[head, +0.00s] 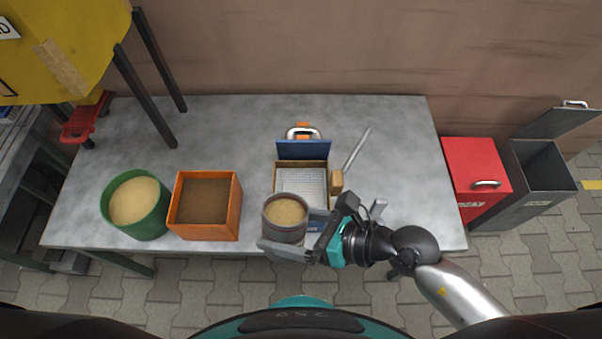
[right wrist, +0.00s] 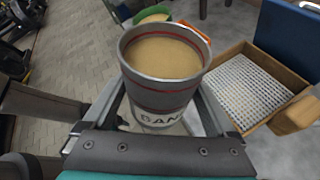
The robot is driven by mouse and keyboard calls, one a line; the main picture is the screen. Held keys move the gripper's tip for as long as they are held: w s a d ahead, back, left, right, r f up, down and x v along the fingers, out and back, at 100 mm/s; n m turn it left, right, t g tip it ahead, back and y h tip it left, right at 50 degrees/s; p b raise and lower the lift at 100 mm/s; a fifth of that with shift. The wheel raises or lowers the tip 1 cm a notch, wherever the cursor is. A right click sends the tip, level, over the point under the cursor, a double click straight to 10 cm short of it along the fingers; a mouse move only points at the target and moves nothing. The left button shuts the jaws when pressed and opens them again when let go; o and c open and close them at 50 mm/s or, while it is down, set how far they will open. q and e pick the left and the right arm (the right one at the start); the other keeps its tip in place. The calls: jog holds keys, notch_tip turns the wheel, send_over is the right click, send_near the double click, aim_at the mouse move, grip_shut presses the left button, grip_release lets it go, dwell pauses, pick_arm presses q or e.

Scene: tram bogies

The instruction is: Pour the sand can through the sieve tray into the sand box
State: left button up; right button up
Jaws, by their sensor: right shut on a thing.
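The grey sand can (head: 285,212), full of sand to near its rim, is held by my right gripper (head: 296,237). In the right wrist view the can (right wrist: 163,75) has red bands and partly visible lettering, and looks upright between the fingers. The sieve tray (head: 302,183), a wooden frame with pale mesh, lies just behind the can; it also shows at right in the right wrist view (right wrist: 255,88). A blue raised panel (head: 303,150) stands behind the tray and a blue part (head: 319,222) shows in front, apparently the sand box, mostly hidden. My left gripper is not in view.
On the grey table (head: 400,150) stand a green sand-filled bucket (head: 136,205) and an orange box (head: 205,206) with brown contents at left. A grey rod (head: 357,149) lies right of the tray. Red and dark bins (head: 476,169) stand beyond the right edge.

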jog(key=shift+w+d+r+m+g+b, duration=0.15)
jog(key=shift+w+m+g+b, duration=0.1)
jog(key=shift+w+m+g, duration=0.3)
jog(key=shift+w+d+f+m+g+b, duration=0.1)
jog(key=shift+w+m+g+b, duration=0.15)
jog(key=shift+w+m+g, duration=0.25)
dwell(3.9)
jog(key=shift+w+r+m+g+y+p, duration=0.15)
jog(key=shift+r+m+g+y+p, duration=0.25)
jog(key=shift+r, duration=0.35)
dwell(1.7)
jog(key=shift+f+m, duration=0.1)
jog(key=shift+m, duration=0.15)
dwell(0.3)
